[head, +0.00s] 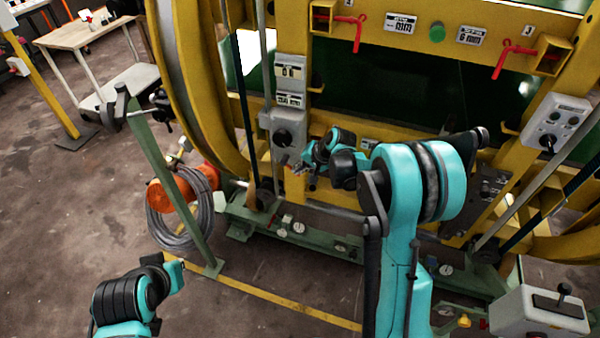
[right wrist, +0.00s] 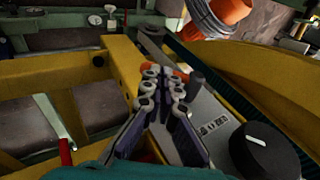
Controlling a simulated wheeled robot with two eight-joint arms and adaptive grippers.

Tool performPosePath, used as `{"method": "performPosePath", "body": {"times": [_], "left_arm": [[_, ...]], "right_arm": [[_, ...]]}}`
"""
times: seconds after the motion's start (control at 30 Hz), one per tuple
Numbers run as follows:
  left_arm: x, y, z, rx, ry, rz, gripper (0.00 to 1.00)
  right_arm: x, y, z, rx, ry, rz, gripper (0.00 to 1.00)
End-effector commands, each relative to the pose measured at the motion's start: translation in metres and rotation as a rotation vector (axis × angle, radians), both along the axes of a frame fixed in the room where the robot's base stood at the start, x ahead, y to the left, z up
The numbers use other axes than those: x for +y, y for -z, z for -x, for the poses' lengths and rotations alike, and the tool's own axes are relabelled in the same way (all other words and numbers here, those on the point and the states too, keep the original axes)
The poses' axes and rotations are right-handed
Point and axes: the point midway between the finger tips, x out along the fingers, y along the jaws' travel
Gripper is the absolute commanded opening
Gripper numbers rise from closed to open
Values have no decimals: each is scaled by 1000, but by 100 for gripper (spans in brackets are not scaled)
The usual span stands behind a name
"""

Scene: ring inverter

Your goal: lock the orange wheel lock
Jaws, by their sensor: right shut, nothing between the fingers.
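My right gripper (head: 299,168) is in front of the yellow frame of the large ring machine, beside a grey box with a black knob (head: 283,137). In the right wrist view my right gripper (right wrist: 163,82) has its fingertips together, with nothing held between them. A small orange part (right wrist: 182,70) shows just behind the fingertips and is partly hidden by them; it may be the wheel lock, but I cannot tell its position or whether the fingers touch it. Part of my left arm shows at the lower left of the head view; its gripper is not in view.
The black knob (right wrist: 268,150) and its grey panel are close to the right of my fingers. An orange drum (head: 180,192) with coiled grey cable stands at left on the floor. Red handles (head: 355,32) are on the upper frame. A green post (head: 165,180) stands left.

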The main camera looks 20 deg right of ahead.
Motion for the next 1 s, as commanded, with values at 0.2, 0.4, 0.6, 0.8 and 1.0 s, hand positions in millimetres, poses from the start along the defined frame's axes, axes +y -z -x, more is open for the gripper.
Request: {"method": "performPosePath", "body": {"times": [0.2, 0.4, 0.6, 0.8, 1.0], "left_arm": [[0, 9, 0, 0, 0, 0, 0], [0, 15, 0, 0, 0, 0, 0], [0, 20, 0, 0, 0, 0, 0], [0, 23, 0, 0, 0, 0, 0], [0, 24, 0, 0, 0, 0, 0]], "right_arm": [[2, 14, -4, 0, -1, 0, 0], [5, 24, -6, 0, -1, 0, 0], [9, 32, -8, 1, -1, 0, 0], [12, 38, -11, 1, 0, 0, 0], [15, 41, -13, 0, -1, 1, 0]]}}
